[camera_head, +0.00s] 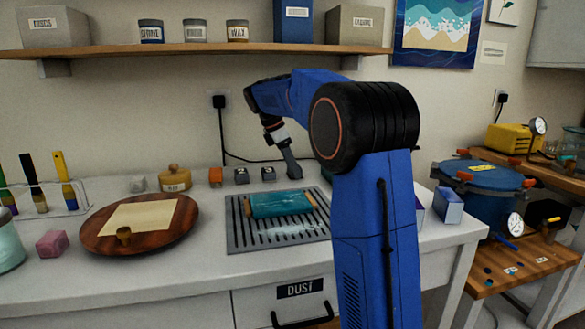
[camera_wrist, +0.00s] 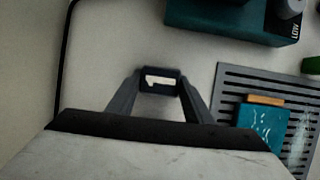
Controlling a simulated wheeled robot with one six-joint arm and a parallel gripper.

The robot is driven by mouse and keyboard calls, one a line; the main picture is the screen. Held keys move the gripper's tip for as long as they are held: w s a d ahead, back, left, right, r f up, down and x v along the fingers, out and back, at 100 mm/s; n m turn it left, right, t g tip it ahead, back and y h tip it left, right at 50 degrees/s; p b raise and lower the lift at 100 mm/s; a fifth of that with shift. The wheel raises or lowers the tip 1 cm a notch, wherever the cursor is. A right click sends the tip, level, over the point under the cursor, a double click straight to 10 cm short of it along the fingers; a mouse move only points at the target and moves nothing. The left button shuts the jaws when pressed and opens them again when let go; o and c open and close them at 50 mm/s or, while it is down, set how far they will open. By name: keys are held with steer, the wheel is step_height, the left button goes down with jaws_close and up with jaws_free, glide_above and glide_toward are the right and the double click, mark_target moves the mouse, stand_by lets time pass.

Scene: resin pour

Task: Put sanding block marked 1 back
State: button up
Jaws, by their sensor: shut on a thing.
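In the wrist view my gripper (camera_wrist: 160,88) is shut on a small dark block (camera_wrist: 147,87) with a pale label, held between its fingertips. I take it for the sanding block marked 1, but the mark is too small to read surely. In the head view my gripper (camera_head: 291,166) is low over the back of the white counter, behind the slotted tray. The held block cannot be made out there. An orange block (camera_head: 216,177) and two dark labelled blocks (camera_head: 241,176) (camera_head: 268,174) stand in a row to its left.
The grey slotted tray (camera_head: 240,240) holds a teal resin board (camera_head: 280,204). A round wooden board (camera_head: 95,238) with a sheet lies left, near a pink block (camera_head: 52,244). A teal box (camera_wrist: 220,22) shows in the wrist view. A shelf (camera_head: 200,49) hangs above.

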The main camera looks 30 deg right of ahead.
steer(key=shift+f, duration=0.45)
steer(key=shift+f, duration=0.35)
steer(key=o, duration=1.1)
steer(key=shift+r, duration=0.5)
steer(key=v, duration=0.8)
steer(key=shift+d, duration=0.15)
